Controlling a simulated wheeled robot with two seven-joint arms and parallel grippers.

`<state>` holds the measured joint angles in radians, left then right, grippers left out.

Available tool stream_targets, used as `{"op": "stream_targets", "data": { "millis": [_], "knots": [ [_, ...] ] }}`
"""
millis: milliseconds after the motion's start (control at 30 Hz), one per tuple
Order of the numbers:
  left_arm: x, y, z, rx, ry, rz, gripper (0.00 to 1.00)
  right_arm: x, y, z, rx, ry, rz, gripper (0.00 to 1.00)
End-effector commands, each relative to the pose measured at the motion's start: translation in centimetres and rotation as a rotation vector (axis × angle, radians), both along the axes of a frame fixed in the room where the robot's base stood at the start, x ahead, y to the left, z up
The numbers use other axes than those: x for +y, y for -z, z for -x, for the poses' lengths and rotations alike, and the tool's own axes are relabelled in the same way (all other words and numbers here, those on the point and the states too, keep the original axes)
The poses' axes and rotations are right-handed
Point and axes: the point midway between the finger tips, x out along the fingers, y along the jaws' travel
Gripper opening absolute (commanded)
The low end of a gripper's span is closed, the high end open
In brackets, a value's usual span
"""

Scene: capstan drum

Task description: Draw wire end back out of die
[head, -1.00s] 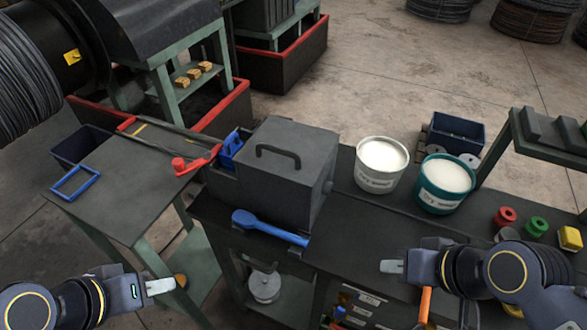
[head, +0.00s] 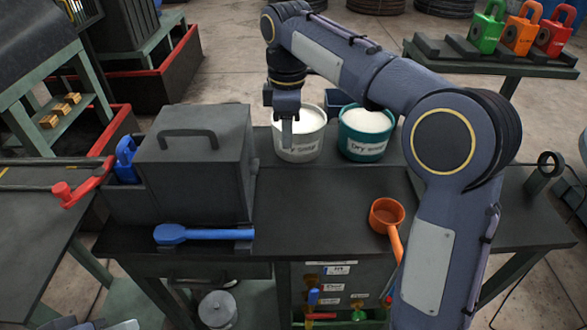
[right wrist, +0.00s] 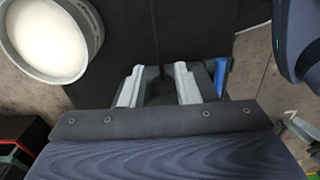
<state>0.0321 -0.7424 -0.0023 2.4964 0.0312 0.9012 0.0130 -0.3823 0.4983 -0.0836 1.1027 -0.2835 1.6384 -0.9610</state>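No wire end or die can be made out for certain. A grey lidded box (head: 195,165) with a bar handle stands at the left of the dark bench, and a blue clamp-like part (head: 125,158) sits at its left end. My right gripper (head: 287,142) points down in front of the white bucket, right of the box. In the right wrist view its two pale fingers (right wrist: 160,88) are apart. A thin dark line (right wrist: 156,40) runs toward the gap between them; I cannot tell what it is. My left gripper (head: 122,326) barely shows at the bottom left edge, and its opening is hidden.
A white bucket (head: 299,150) and a teal bucket (head: 364,150) of white powder stand behind. A blue scoop (head: 204,233) lies at the front edge, and an orange ladle (head: 387,216) is at right. A red lever (head: 84,185) is on the left table.

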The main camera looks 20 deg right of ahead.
Motion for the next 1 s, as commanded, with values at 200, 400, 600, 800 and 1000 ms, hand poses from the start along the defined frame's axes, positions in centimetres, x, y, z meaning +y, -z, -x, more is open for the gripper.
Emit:
{"op": "stream_targets", "data": {
  "millis": [200, 400, 600, 800, 1000],
  "knots": [
    [0.0, 0.5, 0.0, 0.000, 0.000, 0.000, 0.36, 0.6, 1.8, -0.5, 0.009, -0.034, 0.016, 0.29],
    [0.0, 0.9, 0.0, -0.001, 0.000, 0.000, 0.36, 0.5, 5.1, -0.5, 0.010, -0.031, 0.015, 0.29],
    [0.0, 1.0, 0.0, 0.000, 0.000, 0.000, 0.36, 0.5, 7.5, -0.5, 0.008, -0.029, 0.014, 0.29],
    [0.0, 1.0, 0.0, 0.000, 0.000, 0.000, 0.36, 0.5, 8.1, -0.5, 0.007, -0.029, 0.013, 0.29],
    [0.0, 1.0, 0.0, 0.000, 0.000, 0.000, 0.36, 0.5, 8.1, -0.5, 0.006, -0.029, 0.013, 0.25]
  ]
}}
